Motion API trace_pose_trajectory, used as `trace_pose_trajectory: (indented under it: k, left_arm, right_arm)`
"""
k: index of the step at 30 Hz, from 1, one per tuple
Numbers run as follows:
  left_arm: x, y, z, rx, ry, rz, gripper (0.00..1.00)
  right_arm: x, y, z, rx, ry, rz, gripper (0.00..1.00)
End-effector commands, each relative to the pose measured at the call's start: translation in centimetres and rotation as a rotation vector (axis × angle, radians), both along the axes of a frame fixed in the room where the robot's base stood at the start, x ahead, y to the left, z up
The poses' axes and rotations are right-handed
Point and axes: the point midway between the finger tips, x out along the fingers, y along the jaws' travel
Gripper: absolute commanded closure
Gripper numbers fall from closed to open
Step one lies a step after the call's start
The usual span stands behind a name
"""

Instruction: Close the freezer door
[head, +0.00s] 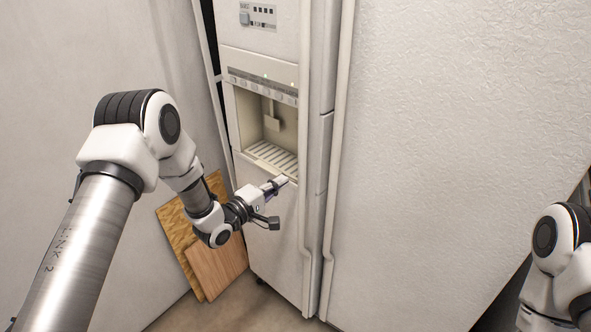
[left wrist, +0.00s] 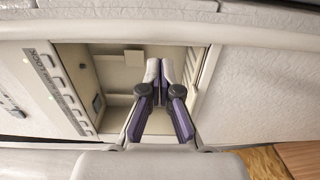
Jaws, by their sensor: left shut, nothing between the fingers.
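The freezer door (head: 280,230) is the narrow pale door with an ice and water dispenser (head: 268,125) in it, at the middle of the head view. Its long handle (head: 307,200) runs down its right edge. I cannot tell for sure whether the door stands slightly ajar. My left gripper (head: 281,182) is shut and empty, with its tips at the lower lip of the dispenser recess. In the left wrist view the closed fingers (left wrist: 165,70) point at the recess (left wrist: 118,85); contact is unclear. My right gripper is out of view; only part of the right arm shows.
The wide textured fridge door (head: 450,140) fills the right side, with its handle (head: 337,160) beside the freezer handle. Wooden boards (head: 215,265) lean at the wall left of the freezer. A plain wall (head: 60,90) stands at left. A little floor shows below.

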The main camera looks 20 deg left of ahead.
Motion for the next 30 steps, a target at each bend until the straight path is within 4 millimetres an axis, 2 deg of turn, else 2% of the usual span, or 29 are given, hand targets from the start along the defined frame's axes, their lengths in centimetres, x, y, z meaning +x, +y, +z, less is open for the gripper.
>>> trace_pose_trajectory:
  k: [3,9,23,28,30]
  left_arm:
    - [2.4,-1.3,0.2,0.002,-0.002,-0.004,1.0]
    - [5.2,-2.5,0.1,0.001,0.0,-0.001,1.0]
    - [6.1,-2.9,-0.2,0.001,0.0,0.0,1.0]
    - [8.1,-4.4,-0.5,0.003,-0.004,-0.003,1.0]
    - [8.5,-4.5,0.0,0.0,-0.001,0.001,1.0]
  right_arm:
    - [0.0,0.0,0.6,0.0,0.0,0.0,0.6]
    - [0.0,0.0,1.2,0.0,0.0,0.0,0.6]
    - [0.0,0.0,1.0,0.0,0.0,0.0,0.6]
    - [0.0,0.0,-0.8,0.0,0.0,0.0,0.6]
    - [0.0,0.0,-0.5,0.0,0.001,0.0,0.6]
